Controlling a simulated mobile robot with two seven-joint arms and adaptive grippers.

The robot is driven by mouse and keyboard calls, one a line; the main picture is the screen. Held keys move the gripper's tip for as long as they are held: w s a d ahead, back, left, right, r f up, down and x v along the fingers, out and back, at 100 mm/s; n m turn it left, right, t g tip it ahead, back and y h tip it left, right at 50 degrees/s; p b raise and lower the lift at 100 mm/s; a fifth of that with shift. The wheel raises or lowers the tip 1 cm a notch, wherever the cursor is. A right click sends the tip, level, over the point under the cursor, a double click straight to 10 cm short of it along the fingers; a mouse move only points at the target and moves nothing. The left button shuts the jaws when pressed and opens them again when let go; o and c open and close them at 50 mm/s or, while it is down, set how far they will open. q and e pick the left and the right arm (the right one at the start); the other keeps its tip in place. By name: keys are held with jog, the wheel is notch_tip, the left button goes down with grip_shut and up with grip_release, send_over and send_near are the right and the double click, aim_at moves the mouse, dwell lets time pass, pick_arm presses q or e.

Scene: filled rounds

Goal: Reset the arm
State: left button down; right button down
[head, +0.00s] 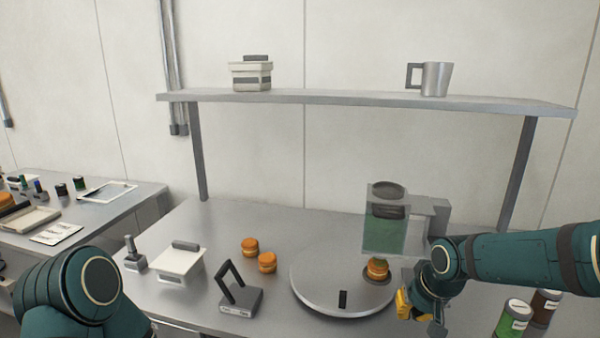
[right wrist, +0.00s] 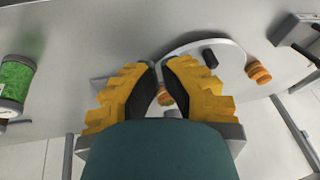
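My right gripper (head: 405,305) has yellow fingers and is beside the right edge of the round grey plate (head: 325,297), over the front of the table. In the right wrist view its dark finger pads (right wrist: 162,75) stand apart with a narrow gap and nothing held between them. A filled round (head: 377,268) sits under the green see-through dispenser (head: 385,235); a round also shows through the finger gap in the right wrist view (right wrist: 165,99). Of my left arm only a green link shows at the lower left; its gripper is out of view.
Two filled rounds (head: 250,245) (head: 267,262) lie left of the plate. A grey stand (head: 240,300) and a white-topped box (head: 178,262) stand further left. Jars (head: 512,318) are at the lower right. A shelf (head: 350,99) with a mug (head: 435,79) spans the back.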

jog(key=s+a+f+g+y, duration=0.1)
jog(key=s+a+f, duration=0.2)
jog(key=f, duration=0.4)
jog(key=s+a+f, duration=0.2)
jog(key=a+f, duration=0.2)
jog(key=f, duration=0.3)
jog(key=s+a+f+g+y, duration=0.1)
jog(key=s+a+f, duration=0.2)
jog(key=f, duration=0.4)
pick_arm(q)
jog(key=shift+s+a+r, duration=0.1)
jog(key=shift+s, duration=0.2)
pick_arm(e)
jog(key=s+a+f+m, duration=0.1)
jog(key=s+a+f, duration=0.1)
jog(key=s+f, duration=0.5)
jog(key=s, duration=0.2)
jog(key=shift+s+a+f, duration=0.35)
jog(key=shift+a, duration=0.05)
